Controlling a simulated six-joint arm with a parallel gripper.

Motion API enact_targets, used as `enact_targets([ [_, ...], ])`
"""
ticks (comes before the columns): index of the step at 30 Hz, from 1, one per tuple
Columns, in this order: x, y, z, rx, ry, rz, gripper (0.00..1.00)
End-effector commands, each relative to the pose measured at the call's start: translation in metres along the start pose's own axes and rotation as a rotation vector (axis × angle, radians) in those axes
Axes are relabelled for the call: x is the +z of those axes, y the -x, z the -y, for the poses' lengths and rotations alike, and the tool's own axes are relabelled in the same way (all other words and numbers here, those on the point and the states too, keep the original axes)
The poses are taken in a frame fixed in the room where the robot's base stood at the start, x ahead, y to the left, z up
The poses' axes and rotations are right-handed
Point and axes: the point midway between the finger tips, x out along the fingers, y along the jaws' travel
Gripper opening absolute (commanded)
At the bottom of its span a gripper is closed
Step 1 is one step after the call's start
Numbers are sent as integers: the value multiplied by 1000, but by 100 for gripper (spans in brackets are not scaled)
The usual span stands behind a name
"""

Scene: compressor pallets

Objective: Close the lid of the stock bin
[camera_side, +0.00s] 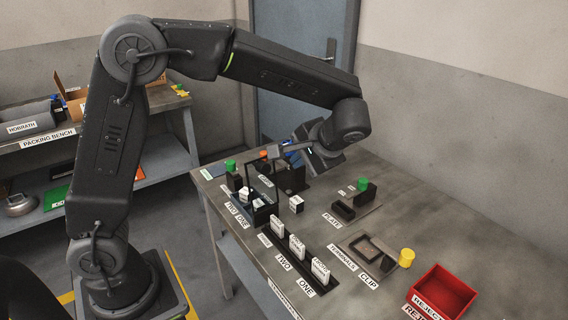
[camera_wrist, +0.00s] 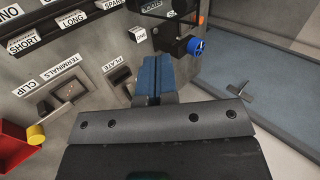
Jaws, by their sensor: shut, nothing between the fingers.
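My gripper (camera_side: 282,150) is shut and empty, held above the far part of the bench. Its blue fingers (camera_wrist: 154,75) are together in the wrist view. A dark box-like unit (camera_side: 292,180) stands below the gripper in the side view. A black open-framed holder (camera_side: 262,214) with white blocks stands nearer the camera.
White labelled blocks (camera_side: 297,248) stand in a row at the bench front. Plate and terminal fixtures (camera_side: 375,250) sit to the right, with green and yellow cylinders (camera_side: 406,257) beside them. A red reject tray (camera_side: 440,293) is at front right. Bare bench lies at the far right.

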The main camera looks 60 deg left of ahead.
Motion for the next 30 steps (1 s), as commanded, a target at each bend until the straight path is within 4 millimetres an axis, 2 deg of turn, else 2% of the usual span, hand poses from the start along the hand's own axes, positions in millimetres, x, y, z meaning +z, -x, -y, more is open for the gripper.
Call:
enact_targets([
  [15, 2, -98, 2, 3, -1, 5, 0],
  [22, 1, -119, 21, 3, 0, 2, 0],
  [30, 1, -125, 25, 4, -2, 1, 0],
])
